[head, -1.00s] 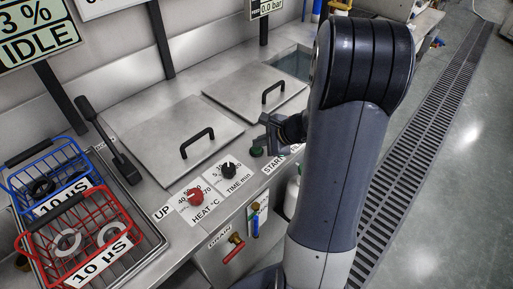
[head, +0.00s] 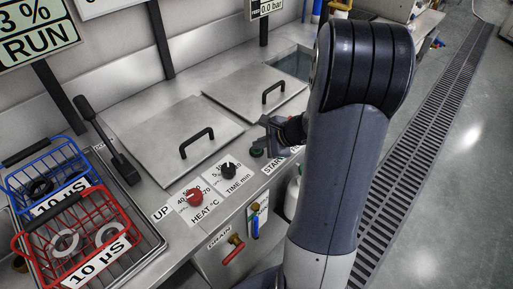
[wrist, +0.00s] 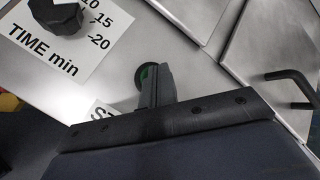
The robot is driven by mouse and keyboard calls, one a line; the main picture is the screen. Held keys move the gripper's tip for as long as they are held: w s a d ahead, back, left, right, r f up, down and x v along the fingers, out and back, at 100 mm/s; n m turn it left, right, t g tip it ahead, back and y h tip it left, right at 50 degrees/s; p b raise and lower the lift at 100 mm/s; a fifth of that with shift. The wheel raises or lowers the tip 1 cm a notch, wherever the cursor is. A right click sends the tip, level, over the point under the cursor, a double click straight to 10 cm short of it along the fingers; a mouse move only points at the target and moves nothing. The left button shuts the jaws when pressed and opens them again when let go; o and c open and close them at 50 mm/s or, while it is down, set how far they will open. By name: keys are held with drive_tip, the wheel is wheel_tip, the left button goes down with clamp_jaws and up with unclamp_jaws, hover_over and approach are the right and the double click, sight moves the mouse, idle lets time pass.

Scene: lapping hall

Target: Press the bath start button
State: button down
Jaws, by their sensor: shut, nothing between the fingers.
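The start button (head: 257,152), green with a dark rim, sits on the steel bench front beside the START label (head: 272,167). In the wrist view the button (wrist: 141,76) shows just past the fingertips, with its lower part hidden behind them. My gripper (head: 268,134) is shut and empty, just above and beside the button. In the wrist view my gripper (wrist: 152,80) overlaps the button; I cannot tell whether it touches it. The display (head: 38,30) at the upper left reads RUN.
A red HEAT knob (head: 194,196) and a black TIME knob (head: 229,170) stand left of the button. Two steel lids with black handles (head: 197,142) lie behind. Blue (head: 45,168) and red (head: 28,233) baskets stand in a tray at left.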

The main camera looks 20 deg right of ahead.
sight(260, 150)
drive_tip(key=shift+r+p, duration=0.65)
drive_tip(key=shift+r, duration=0.25)
drive_tip(key=shift+r, duration=0.1)
drive_tip(key=shift+r+p, duration=2)
drive_tip(key=shift+r, duration=0.4)
